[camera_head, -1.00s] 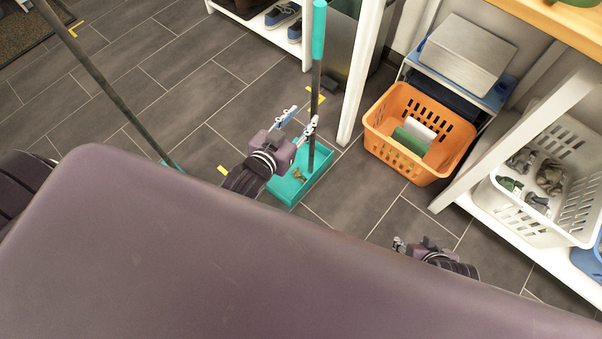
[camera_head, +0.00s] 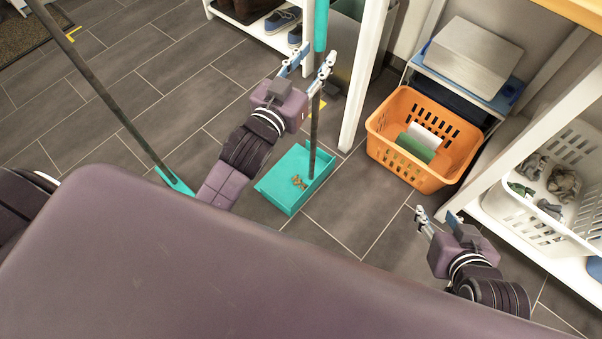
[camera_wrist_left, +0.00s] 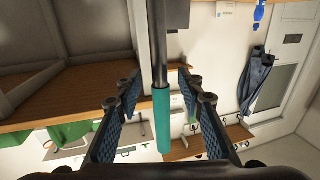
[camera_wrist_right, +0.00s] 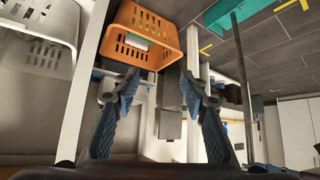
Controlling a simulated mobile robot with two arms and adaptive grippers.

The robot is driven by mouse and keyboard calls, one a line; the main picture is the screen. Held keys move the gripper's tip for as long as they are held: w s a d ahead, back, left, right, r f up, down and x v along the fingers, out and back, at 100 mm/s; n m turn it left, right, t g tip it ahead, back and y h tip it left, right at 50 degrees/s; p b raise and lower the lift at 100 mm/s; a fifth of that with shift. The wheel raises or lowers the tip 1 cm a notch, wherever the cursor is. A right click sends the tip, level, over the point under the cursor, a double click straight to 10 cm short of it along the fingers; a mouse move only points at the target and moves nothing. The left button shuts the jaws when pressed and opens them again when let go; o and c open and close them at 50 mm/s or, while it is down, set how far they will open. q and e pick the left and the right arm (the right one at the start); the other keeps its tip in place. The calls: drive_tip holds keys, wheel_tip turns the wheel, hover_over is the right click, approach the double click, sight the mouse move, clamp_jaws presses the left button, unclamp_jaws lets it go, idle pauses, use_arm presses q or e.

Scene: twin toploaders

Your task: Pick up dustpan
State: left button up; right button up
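The dustpan (camera_head: 290,195) is a teal tray on the floor with an upright dark pole and a teal grip (camera_head: 321,25) at its top. Small brown debris (camera_head: 299,182) lies in the pan. My left gripper (camera_head: 307,68) is open at the upper part of the pole. In the left wrist view the pole and teal grip (camera_wrist_left: 162,122) stand between its two spread fingers, with gaps visible on both sides. My right gripper (camera_head: 436,218) is open and empty, in front of the orange basket; the dustpan also shows in the right wrist view (camera_wrist_right: 232,12).
An orange basket (camera_head: 398,165) with green and white items stands right of the dustpan. A white shelf post (camera_head: 362,85) rises close behind the pole. A white basket (camera_head: 515,215) sits at right. A broom (camera_head: 112,105) leans at left. Floor between is clear.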

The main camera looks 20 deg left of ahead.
use_arm(q)
drive_tip(key=shift+w+d, duration=0.15)
drive_tip(key=shift+w, duration=1.1)
use_arm(e)
drive_tip(key=shift+w+a+r+t, duration=0.25)
drive_tip(key=shift+w+r+t, duration=0.15)
drive_tip(key=shift+w+r, duration=0.15)
drive_tip(key=shift+w+a+r+t, duration=0.2)
drive_tip(key=shift+w+r+t, duration=0.25)
drive_tip(key=shift+w, duration=0.2)
use_arm(q)
clamp_jaws()
drive_tip(key=shift+r, duration=0.1)
